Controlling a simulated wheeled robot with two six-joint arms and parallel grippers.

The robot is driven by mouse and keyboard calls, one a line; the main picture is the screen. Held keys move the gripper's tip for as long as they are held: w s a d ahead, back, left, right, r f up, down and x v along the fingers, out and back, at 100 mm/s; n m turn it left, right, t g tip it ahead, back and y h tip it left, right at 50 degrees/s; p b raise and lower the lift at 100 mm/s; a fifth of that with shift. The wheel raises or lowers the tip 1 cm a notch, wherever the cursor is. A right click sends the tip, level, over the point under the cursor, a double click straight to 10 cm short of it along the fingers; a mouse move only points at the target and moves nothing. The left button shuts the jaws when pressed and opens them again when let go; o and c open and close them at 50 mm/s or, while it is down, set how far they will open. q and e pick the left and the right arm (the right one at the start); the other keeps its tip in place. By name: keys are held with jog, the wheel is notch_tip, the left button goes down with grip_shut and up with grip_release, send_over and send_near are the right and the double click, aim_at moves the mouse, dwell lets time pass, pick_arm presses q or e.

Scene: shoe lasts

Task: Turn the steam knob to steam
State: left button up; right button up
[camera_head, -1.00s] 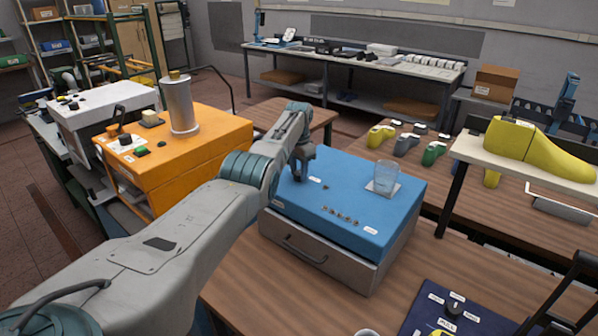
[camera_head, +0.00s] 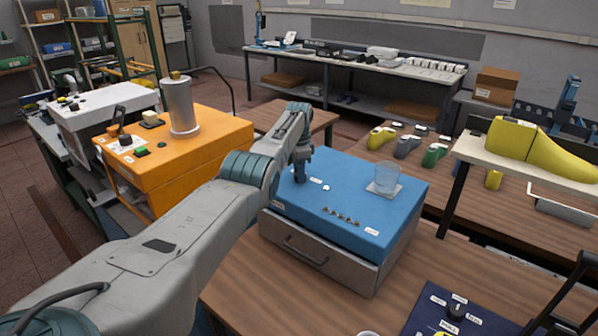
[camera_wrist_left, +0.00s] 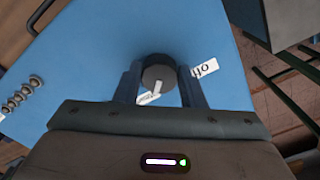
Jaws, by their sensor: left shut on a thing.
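The steam knob (camera_wrist_left: 157,70) is a dark round knob with a white pointer mark on the blue-topped box (camera_head: 345,186). In the left wrist view it sits between the two fingers of my left gripper (camera_wrist_left: 158,84), which is shut on it. The pointer mark aims toward the bottom of that view. A white label reading "off" (camera_wrist_left: 204,67) lies right of the knob, and another label (camera_wrist_left: 148,98) is partly hidden below it. In the head view my left gripper (camera_head: 300,178) stands over the box's far left part and hides the knob. My right gripper is not in view.
A glass (camera_head: 386,176) stands on a pale pad at the box's right. Several small metal buttons (camera_head: 341,216) line its front. An orange machine (camera_head: 175,160) with a metal cylinder stands left. Yellow lasts (camera_head: 540,150) rest on a raised shelf at right.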

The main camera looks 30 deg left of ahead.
pick_arm(q)
jog(key=shift+r, duration=0.15)
jog(key=o, duration=1)
jog(key=shift+r+b, duration=1.7)
jog(key=shift+r, duration=3.65)
jog(key=shift+f, duration=0.1)
